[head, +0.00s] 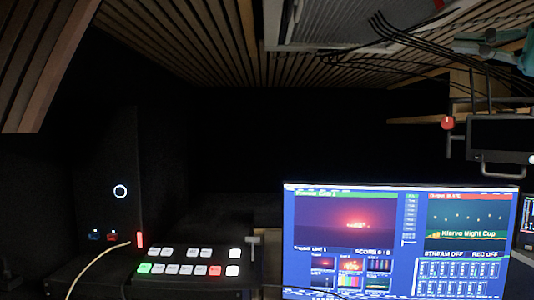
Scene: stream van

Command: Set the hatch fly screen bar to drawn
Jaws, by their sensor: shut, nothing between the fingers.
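A pale framed panel (350,22) in the slatted ceiling at the top of the head view looks like the hatch. It is cut off by the top edge of the picture. I cannot make out the fly screen bar on it, nor whether the screen is drawn. My gripper is not recognisable in this view.
A large lit monitor (400,243) stands at the lower right. A switcher with lit buttons (190,262) and a dark case (118,165) are at the lower left. Black cables (400,32) hang near the panel. Teal-and-grey objects (488,50), unclear, are at the upper right.

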